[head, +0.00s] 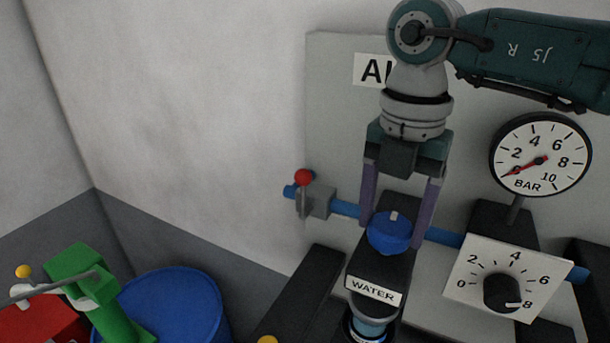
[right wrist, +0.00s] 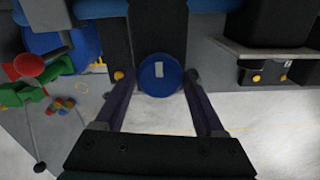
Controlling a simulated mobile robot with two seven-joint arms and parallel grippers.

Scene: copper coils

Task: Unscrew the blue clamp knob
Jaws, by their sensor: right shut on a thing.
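The blue clamp knob (head: 390,236) is round with a small white mark on top. It sits on a black block above the WATER label (head: 373,290). My right gripper (head: 395,222) comes down from above, with one purple finger on each side of the knob, shut on it. In the right wrist view the knob (right wrist: 159,78) lies between the fingertips of the gripper (right wrist: 161,80), its white mark upright. The fingers partly hide the knob's sides. My left gripper is not in view.
A blue pipe (head: 346,208) with a red-tipped lever (head: 303,178) runs behind the gripper. A pressure gauge (head: 541,155) and a dial plate (head: 470,289) stand to the right. A blue drum (head: 172,305) and green fitting (head: 85,270) are at lower left.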

